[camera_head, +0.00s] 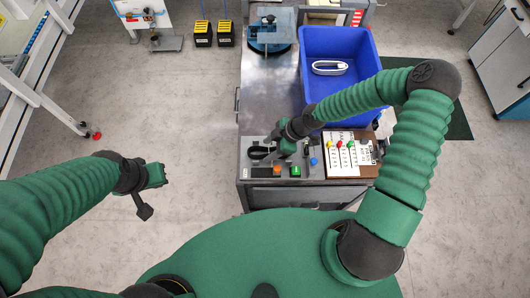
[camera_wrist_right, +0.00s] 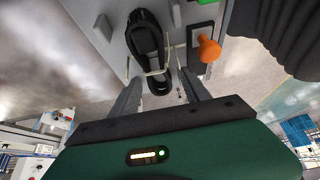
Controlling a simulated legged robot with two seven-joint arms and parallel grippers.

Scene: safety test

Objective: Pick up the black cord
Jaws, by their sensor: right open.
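The black cord (camera_head: 260,153) lies bundled on the grey panel (camera_head: 318,166) at the left front of the bench. In the right wrist view the cord (camera_wrist_right: 144,38) is a folded black bundle with a pale tie around it. My right gripper (camera_head: 281,143) is over the panel, close to the cord. In the wrist view its two fingers are apart, with the cord's lower end in line between them (camera_wrist_right: 157,90). I cannot tell whether they touch it. My left gripper (camera_head: 150,188) hangs over the floor at the left, away from the bench; its jaw opening is unclear.
An orange button (camera_head: 277,169) and a green switch (camera_head: 295,171) sit beside the cord; the orange button (camera_wrist_right: 208,48) stands up close to the right finger. A board with coloured parts (camera_head: 346,150) lies right. A blue bin (camera_head: 311,72) holding a white item stands behind.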

